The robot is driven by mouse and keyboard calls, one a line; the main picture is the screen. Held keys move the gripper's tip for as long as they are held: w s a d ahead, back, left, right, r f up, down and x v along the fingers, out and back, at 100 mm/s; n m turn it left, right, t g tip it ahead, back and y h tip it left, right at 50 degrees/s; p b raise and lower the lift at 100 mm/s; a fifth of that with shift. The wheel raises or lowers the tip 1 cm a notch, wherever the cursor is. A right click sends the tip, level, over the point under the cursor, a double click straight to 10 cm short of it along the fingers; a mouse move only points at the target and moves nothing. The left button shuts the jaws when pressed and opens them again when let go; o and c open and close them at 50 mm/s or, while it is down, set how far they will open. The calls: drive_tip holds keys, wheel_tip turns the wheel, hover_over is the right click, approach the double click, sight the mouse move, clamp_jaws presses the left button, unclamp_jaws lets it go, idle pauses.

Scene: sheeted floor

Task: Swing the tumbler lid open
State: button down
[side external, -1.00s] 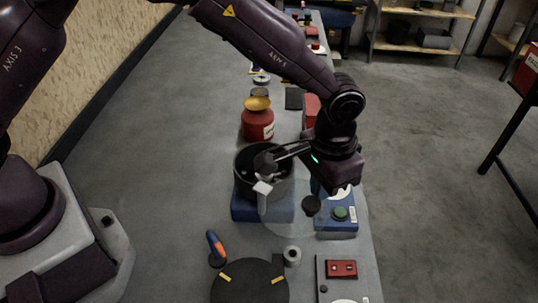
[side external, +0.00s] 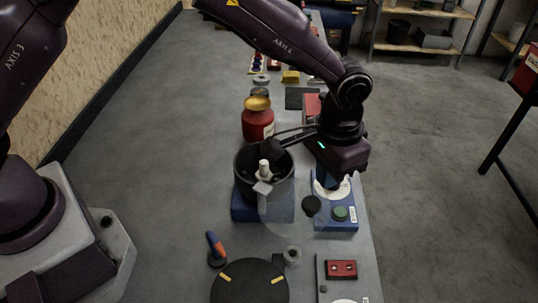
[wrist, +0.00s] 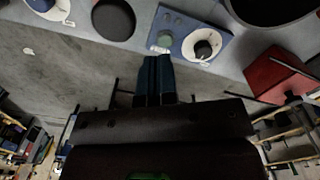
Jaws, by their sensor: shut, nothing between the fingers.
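The tumbler is a dark round drum (side external: 246,180) on a blue base (side external: 262,212), with a white post (side external: 264,168) showing inside. A faint clear disc, apparently its lid (side external: 285,222), reaches from the drum's near side toward the lower right, with a pale bracket (side external: 263,188) at the rim. I cannot tell its exact tilt. A black round piece (side external: 311,206) shows at its right; a black disc also shows in the wrist view (wrist: 113,18). My gripper (wrist: 156,60) is shut and empty, right of the drum, over the blue control box (side external: 333,219).
The control box carries a white dial (wrist: 203,45) and a green button (side external: 340,213). A red jar (side external: 257,122) stands behind the drum. A black round plate (side external: 250,285) and a red panel (side external: 341,269) lie nearer. A red box (wrist: 280,75) is beyond.

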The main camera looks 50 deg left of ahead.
wheel_tip(320, 180, up, 6)
drive_tip(key=shift+f, duration=0.25)
idle(0.4)
drive_tip(key=shift+s+a+f+m+g, duration=0.2)
drive_tip(key=shift+s+a+f, duration=0.15)
drive_tip(key=shift+s, duration=0.15)
drive_tip(key=shift+s+a+f+m+g, duration=0.1)
drive_tip(key=shift+s+a+f+m, duration=0.15)
drive_tip(key=shift+s, duration=0.2)
drive_tip(key=s+a+r+n+t, duration=0.2)
drive_tip(key=s+a+r+t, duration=0.1)
drive_tip(key=s+a+r, duration=0.5)
drive_tip(key=s+a+r+n+t, duration=0.2)
drive_tip(key=s+a+r, duration=0.6)
drive_tip(key=s+a, duration=0.4)
drive_tip(key=a+t, duration=0.1)
drive_tip(key=a, duration=0.2)
drive_tip(key=shift+a, duration=0.15)
